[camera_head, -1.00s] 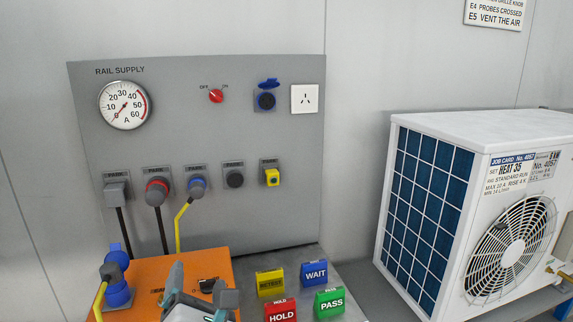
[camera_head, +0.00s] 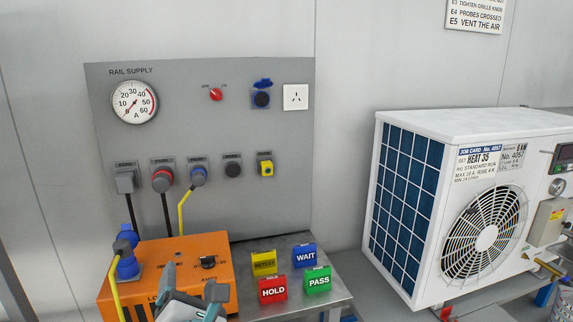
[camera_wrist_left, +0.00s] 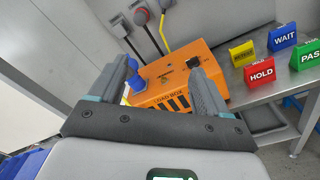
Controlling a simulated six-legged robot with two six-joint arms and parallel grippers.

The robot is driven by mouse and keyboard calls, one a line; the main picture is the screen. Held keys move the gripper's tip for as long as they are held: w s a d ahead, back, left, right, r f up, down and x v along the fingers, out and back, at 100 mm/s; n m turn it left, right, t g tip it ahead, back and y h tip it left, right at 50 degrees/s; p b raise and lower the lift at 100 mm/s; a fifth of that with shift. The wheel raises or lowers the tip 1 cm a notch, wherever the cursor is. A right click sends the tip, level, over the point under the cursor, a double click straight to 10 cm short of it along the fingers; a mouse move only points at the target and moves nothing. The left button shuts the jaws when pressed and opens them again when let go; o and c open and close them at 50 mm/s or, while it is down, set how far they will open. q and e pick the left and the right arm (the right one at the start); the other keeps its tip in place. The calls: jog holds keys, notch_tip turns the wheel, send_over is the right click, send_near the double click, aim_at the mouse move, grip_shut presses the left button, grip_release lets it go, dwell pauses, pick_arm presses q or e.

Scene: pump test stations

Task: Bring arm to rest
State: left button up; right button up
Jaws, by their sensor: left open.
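My left gripper (camera_head: 190,300) shows at the bottom of the head view, in front of the orange load box (camera_head: 182,250). In the left wrist view the gripper (camera_wrist_left: 160,85) has its two fingers spread apart with nothing between them. The load box (camera_wrist_left: 165,88) shows beyond the fingers there, and I cannot tell how far off it is. A blue plug (camera_head: 127,265) with a yellow cable is in the box's left side. My right gripper does not show in either view.
A grey rail supply panel (camera_head: 210,120) stands behind, with a gauge (camera_head: 134,103) and several sockets. Yellow, blue, red HOLD (camera_head: 272,289) and green PASS signs stand on a metal bench (camera_head: 335,285). A white heat pump unit (camera_head: 400,285) stands at right.

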pick_arm(q)
jog(key=w+a+f+m+g+h+p, duration=0.1)
jog(key=a+f+m+g, duration=0.25)
jog(key=f, duration=0.95)
jog(key=a+f+m+g, duration=0.2)
jog(key=a+f+g, duration=0.15)
jog(key=f, duration=0.85)
jog(key=s+d+f+m+g+h, duration=0.1)
jog(key=s+f+m+h, duration=0.15)
jog(key=f, duration=0.35)
jog(key=s+d+f+m+g+h, duration=0.1)
jog(key=s+f+m+g, duration=0.2)
jog(key=f, duration=0.4)
jog(key=s+d+f+m+g+h, duration=0.2)
jog(key=s+d+f+m, duration=0.1)
jog(key=s+m, duration=0.5)
jog(key=s+d+f+m+g+h, duration=0.3)
jog(key=s+d+m, duration=0.3)
jog(key=s+m, duration=0.3)
jog(key=shift+f+m+g+p, duration=0.3)
jog(key=shift+m+p, duration=0.1)
jog(key=shift+m, duration=0.4)
jog(key=shift+d, duration=0.1)
